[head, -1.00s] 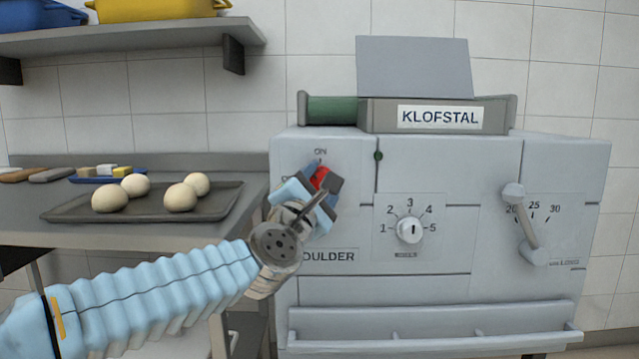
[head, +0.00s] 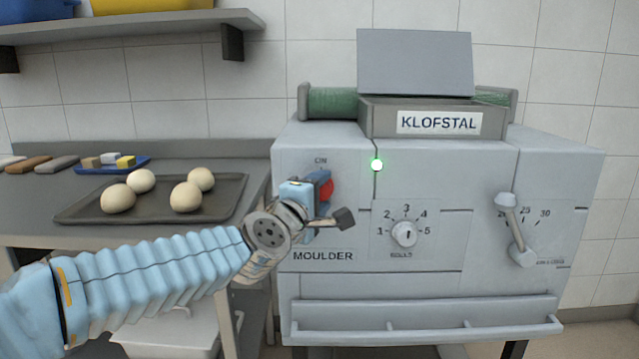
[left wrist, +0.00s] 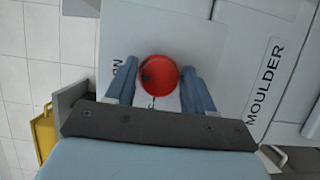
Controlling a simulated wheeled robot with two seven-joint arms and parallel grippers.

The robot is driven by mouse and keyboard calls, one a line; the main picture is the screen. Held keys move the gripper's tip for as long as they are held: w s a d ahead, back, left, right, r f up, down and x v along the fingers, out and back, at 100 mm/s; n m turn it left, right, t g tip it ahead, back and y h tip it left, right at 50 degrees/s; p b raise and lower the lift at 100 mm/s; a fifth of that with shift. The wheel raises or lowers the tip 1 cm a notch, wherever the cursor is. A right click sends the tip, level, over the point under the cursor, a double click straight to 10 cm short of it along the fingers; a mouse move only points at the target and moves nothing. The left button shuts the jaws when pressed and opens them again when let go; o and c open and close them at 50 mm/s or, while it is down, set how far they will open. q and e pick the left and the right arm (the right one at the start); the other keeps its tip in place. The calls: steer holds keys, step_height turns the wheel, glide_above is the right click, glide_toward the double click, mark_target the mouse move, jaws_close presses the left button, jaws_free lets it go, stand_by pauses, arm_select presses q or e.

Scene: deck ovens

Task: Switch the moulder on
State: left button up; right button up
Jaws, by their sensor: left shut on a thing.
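The moulder (head: 440,290) is the large grey machine labelled MOULDER, with a KLOFSTAL sign on top. Its round red switch knob (head: 327,188) is at the upper left of the front panel, below the word ON. My left gripper (head: 318,192) is shut on the knob, partly hiding it and its other markings. The left wrist view shows the red knob (left wrist: 158,75) between the two blue fingers. My right gripper is not in view.
A numbered dial (head: 404,234) and a lever (head: 516,230) are further right on the panel. A dark tray (head: 150,212) with several dough balls lies on the counter at left. A shelf (head: 130,27) hangs above it.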

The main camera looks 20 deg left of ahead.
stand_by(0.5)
arm_select(q)
steer(key=o, duration=0.9)
steer(key=shift+c, duration=0.2)
steer(key=s, duration=1.3)
steer(key=shift+s+a, duration=0.3)
steer(key=shift+s, duration=0.1)
